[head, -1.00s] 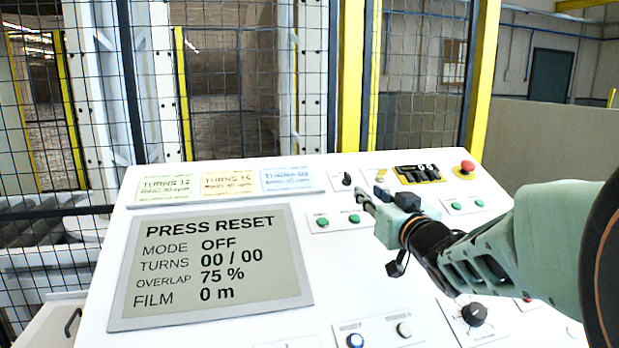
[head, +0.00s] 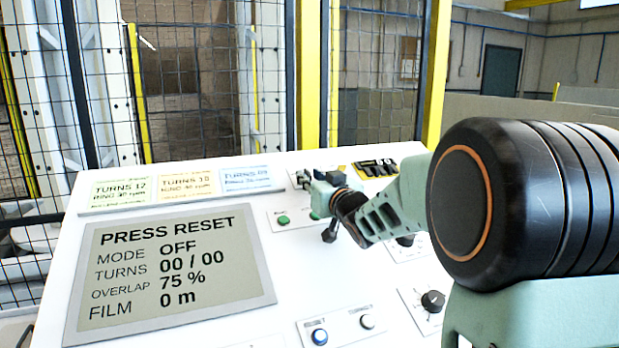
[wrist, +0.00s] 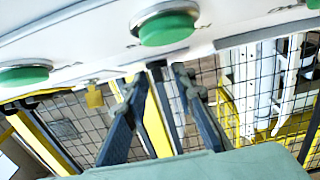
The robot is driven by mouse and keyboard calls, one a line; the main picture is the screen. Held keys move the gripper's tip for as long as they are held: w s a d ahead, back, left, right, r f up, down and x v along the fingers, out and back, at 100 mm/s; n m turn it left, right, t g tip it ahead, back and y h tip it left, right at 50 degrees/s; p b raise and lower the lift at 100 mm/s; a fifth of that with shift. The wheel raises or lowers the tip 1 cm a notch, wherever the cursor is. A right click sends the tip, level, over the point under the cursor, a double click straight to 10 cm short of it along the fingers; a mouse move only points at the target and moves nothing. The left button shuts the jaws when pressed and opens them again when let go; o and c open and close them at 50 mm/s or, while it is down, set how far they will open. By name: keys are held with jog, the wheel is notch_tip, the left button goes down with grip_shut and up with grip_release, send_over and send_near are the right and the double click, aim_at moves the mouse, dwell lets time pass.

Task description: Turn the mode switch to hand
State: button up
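The white console's screen (head: 170,262) reads PRESS RESET, MODE OFF, TURNS 00 / 00. My gripper (head: 304,180) is at the top row of controls, just right of the blue card, where a small black switch stood in the earlier head view. The gripper now covers most of that spot, so the switch's pointing direction cannot be read. In the wrist view, the two fingers (wrist: 162,76) are apart, with a small dark shape between their tips. I cannot tell whether that shape is the switch or a fence post behind it, nor whether the fingers touch anything.
Green buttons (head: 283,219) sit just below the gripper, and one is large in the wrist view (wrist: 168,25). A black dial (head: 433,301) and blue button (head: 319,336) are nearer the front. Yellow-posted mesh fencing (head: 310,75) stands behind. My arm hides the console's right side.

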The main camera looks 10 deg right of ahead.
grip_shut()
jog(key=shift+d+r+n+y+p, duration=0.15)
jog(key=shift+n+y+p, duration=0.3)
jog(key=shift+p, duration=0.25)
jog(key=n+y+p, duration=0.1)
jog(key=p, duration=0.2)
jog(key=shift+w+d+r+n+g+y, duration=0.1)
jog(key=shift+d+r+n+g+y, duration=0.1)
jog(key=shift+n+g+y, duration=0.2)
jog(key=n+g+y+p, duration=0.1)
jog(key=n+y+p, duration=0.2)
jog(key=p, duration=0.1)
jog(key=shift+w+d+g, duration=0.1)
jog(key=shift+d+g, duration=0.05)
jog(key=shift+g, duration=0.25)
jog(key=n+g+y+p, duration=0.2)
jog(key=n+p, duration=0.1)
jog(key=shift+w+d, duration=0.1)
jog(key=shift+d, duration=0.05)
jog(key=n+g+y+p, duration=0.2)
jog(key=p, duration=0.1)
jog(key=shift+w+f+n, duration=0.15)
jog(key=shift+n, duration=0.2)
jog(key=shift+g, duration=0.5)
